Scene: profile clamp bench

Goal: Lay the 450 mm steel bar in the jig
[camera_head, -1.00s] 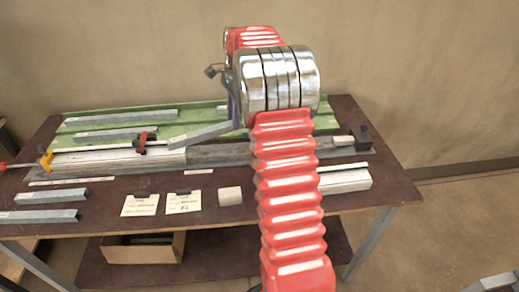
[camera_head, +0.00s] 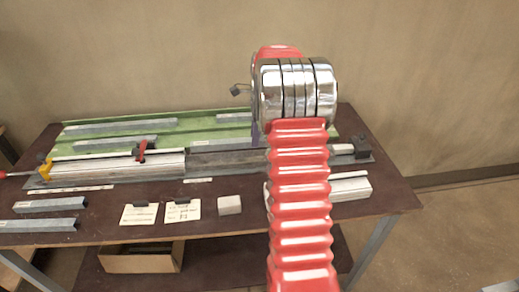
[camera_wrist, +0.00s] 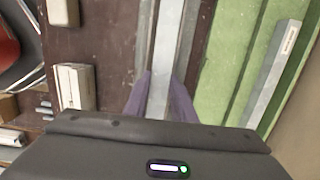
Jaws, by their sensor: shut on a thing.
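My gripper (camera_head: 254,132) is over the middle of the jig in the head view, mostly hidden behind my arm. In the wrist view its two purple fingers (camera_wrist: 160,92) are shut on a pale grey steel bar (camera_wrist: 163,55), which runs away from them along the jig (camera_wrist: 196,45). In the head view the held bar cannot be made out clearly. The jig (camera_head: 215,160) is a long grey rail with pale blocks, a red clamp (camera_head: 141,152) and a yellow part (camera_head: 45,169) at left, and a dark end block (camera_head: 361,146) at right. Whether the bar touches the jig cannot be told.
Bars (camera_head: 50,205) lie front left. Two cards (camera_head: 182,210), a small pale block (camera_head: 229,205) and a white block (camera_head: 350,187) stand in front.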

